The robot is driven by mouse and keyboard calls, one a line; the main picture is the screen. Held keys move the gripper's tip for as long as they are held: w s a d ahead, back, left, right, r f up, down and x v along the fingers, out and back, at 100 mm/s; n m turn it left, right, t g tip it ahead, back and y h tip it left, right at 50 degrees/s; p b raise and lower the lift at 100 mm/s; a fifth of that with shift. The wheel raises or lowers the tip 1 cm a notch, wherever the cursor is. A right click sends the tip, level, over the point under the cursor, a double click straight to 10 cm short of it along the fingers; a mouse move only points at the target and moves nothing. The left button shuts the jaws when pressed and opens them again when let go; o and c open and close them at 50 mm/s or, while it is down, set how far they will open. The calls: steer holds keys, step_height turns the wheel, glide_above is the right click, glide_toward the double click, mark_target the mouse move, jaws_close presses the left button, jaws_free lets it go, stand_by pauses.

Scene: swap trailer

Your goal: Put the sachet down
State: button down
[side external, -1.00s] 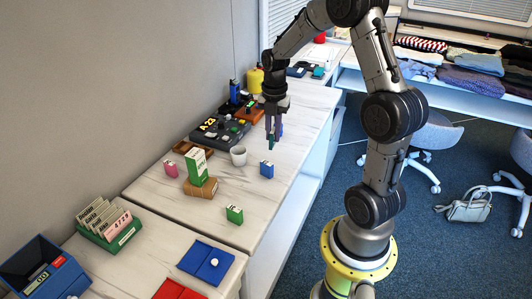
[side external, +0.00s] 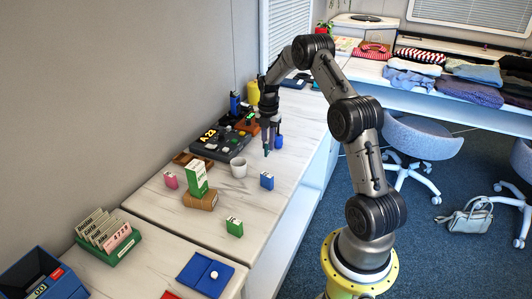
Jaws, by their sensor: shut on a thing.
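My gripper (side external: 268,138) points down over the right part of the pale bench, right of the white cup (side external: 239,168). Its fingers are shut on a small dark teal thing (side external: 266,152), probably the sachet, which shows only at the fingertips. Most of it is hidden by the fingers. I cannot tell whether its lower edge touches the bench. A blue object (side external: 279,142) stands just right of the fingers, partly hidden.
A dark console (side external: 218,141) with a lit display is left of my gripper. A green-and-white carton (side external: 197,178) is by a brown block (side external: 200,201).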

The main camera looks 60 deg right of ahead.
steer(key=shift+w+d+f, duration=0.35)
steer(key=shift+f, duration=0.2)
steer(key=shift+w+d+f, duration=0.3)
steer(key=shift+w+f, duration=0.05)
steer(key=shift+f, duration=1.75)
steer(key=shift+f, duration=0.1)
steer(key=c, duration=0.8)
jaws_free()
steer(key=shift+f, duration=0.1)
